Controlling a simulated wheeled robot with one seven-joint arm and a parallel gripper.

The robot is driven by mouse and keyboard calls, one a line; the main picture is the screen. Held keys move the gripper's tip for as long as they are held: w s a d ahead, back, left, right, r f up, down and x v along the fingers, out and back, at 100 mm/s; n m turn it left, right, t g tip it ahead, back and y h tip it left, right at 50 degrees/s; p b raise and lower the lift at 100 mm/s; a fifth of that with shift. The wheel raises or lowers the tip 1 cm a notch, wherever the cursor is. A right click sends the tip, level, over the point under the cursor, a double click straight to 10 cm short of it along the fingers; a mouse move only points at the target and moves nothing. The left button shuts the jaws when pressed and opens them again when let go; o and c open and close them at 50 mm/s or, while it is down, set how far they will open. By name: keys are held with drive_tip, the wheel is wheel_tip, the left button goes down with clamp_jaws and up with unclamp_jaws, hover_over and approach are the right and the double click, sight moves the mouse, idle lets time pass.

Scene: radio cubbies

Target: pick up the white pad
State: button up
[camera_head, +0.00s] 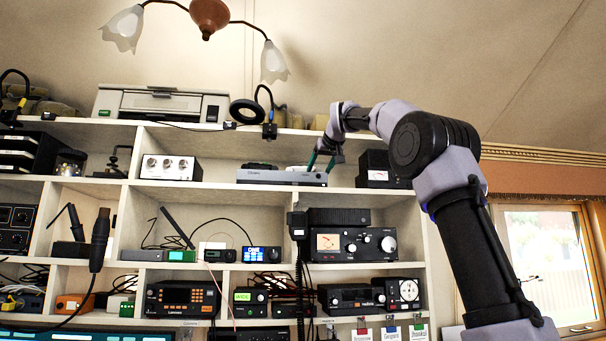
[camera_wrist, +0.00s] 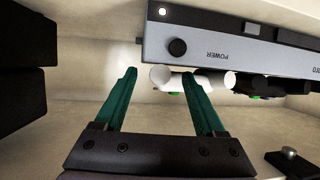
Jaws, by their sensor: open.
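My gripper (camera_head: 319,168) is open in the upper middle cubby, at the right end of a flat grey device (camera_head: 270,176). In the wrist view its two green fingers (camera_wrist: 159,74) are spread apart with nothing clamped between them. A small white rounded piece (camera_wrist: 161,78) shows near the fingertips and runs behind the right finger, close along the grey device's edge. It may be the white pad, but its full shape is hidden.
The grey device with a POWER knob (camera_wrist: 177,47) lies close beyond my fingertips. Black boxes (camera_head: 381,170) stand to the right of my gripper in the head view. A white box with dials (camera_head: 171,167) is at left. Dark cylindrical pieces (camera_wrist: 250,84) continue beside the white one.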

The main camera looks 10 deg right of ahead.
clamp_jaws()
drive_tip(key=shift+r, duration=0.1)
